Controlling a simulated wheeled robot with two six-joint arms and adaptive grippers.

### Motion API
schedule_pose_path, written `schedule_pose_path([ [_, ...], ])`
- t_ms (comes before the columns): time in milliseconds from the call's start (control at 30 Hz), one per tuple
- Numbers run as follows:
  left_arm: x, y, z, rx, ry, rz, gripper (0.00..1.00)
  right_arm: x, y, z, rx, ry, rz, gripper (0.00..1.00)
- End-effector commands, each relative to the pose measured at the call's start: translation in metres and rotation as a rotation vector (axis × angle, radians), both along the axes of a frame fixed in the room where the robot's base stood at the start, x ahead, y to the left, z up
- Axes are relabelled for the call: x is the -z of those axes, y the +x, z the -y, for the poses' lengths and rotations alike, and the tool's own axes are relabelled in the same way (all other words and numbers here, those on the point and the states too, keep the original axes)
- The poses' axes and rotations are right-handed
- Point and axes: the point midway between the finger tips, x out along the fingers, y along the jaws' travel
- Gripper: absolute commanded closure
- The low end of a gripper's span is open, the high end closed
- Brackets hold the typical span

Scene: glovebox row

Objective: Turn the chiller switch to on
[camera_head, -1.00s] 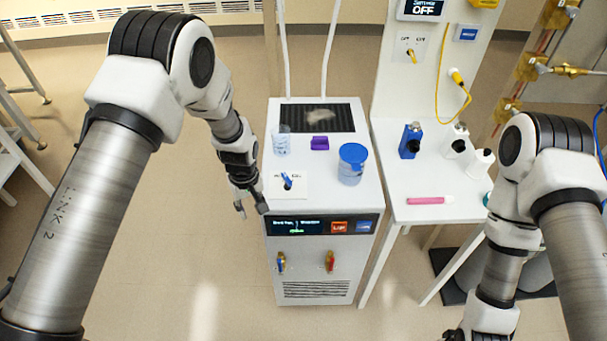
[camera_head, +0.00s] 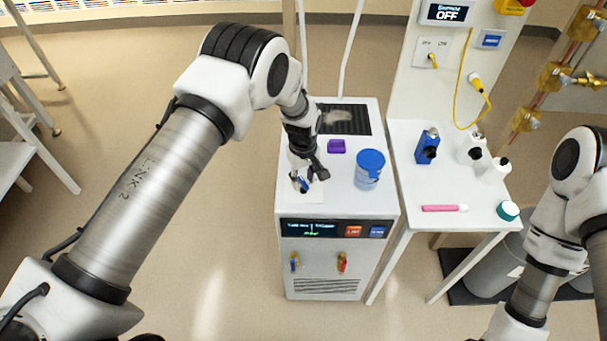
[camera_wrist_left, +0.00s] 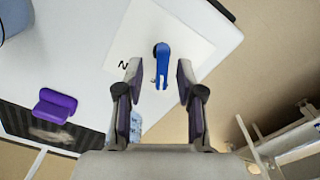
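The chiller (camera_head: 340,262) is a white cabinet with a lit front display. Its switch is a blue lever (camera_head: 304,185) on a white plate on the chiller's top, partly hidden by my left gripper in the head view. My left gripper (camera_head: 308,181) is over the plate, pointing down. In the left wrist view the blue lever (camera_wrist_left: 163,62) lies between the open fingertips (camera_wrist_left: 159,77), with a gap on both sides. Only a letter or two of the plate's marking shows, so I cannot tell the lever's setting. My right gripper is out of view.
The side table holds a blue bottle (camera_head: 427,147), white bottles and a pink tube (camera_head: 442,208).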

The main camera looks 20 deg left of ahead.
Motion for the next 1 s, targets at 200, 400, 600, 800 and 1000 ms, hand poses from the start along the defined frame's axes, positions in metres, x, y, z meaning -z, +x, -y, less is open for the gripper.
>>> schedule_pose_path([
  [200, 0.001, 0.0, 0.0, 0.0, 0.0, 0.0, 0.77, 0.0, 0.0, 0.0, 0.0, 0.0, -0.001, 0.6],
  [400, 0.001, 0.0, 0.0, 0.0, 0.0, 0.0, 1.0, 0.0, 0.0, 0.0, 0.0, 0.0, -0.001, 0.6],
  [600, 0.001, 0.0, 0.0, 0.008, 0.0, 0.0, 1.0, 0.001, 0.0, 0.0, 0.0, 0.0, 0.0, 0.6],
  [800, 0.003, 0.0, 0.0, 0.066, 0.0, 0.001, 1.0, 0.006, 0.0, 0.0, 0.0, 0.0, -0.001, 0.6],
  [1000, 0.003, 0.0, 0.0, 0.184, 0.0, 0.001, 1.0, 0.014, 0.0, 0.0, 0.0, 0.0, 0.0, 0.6],
])
